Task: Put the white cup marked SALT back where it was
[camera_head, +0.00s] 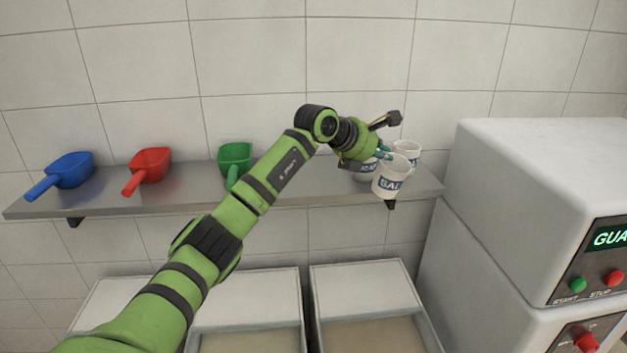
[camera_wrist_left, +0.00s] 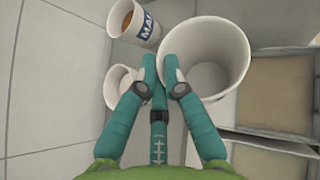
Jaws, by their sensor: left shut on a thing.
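The white cup marked SALT (camera_head: 391,181) is at the right end of the wall shelf (camera_head: 310,187), overlapping its front edge in the head view and looking slightly tilted. I cannot tell whether its base touches the shelf. My left gripper (camera_head: 384,153) is shut on its rim. In the left wrist view, the teal fingertips (camera_wrist_left: 161,64) pinch the near-left rim of the cup (camera_wrist_left: 212,70), which looks empty inside. My right gripper is not in view.
A white cup (camera_head: 408,150) stands behind the SALT cup, and another labelled cup (camera_head: 364,173) is partly hidden by my gripper. Blue (camera_head: 68,171), red (camera_head: 149,165) and green (camera_head: 235,157) scoops lie along the shelf. A white machine (camera_head: 520,170) stands to the right.

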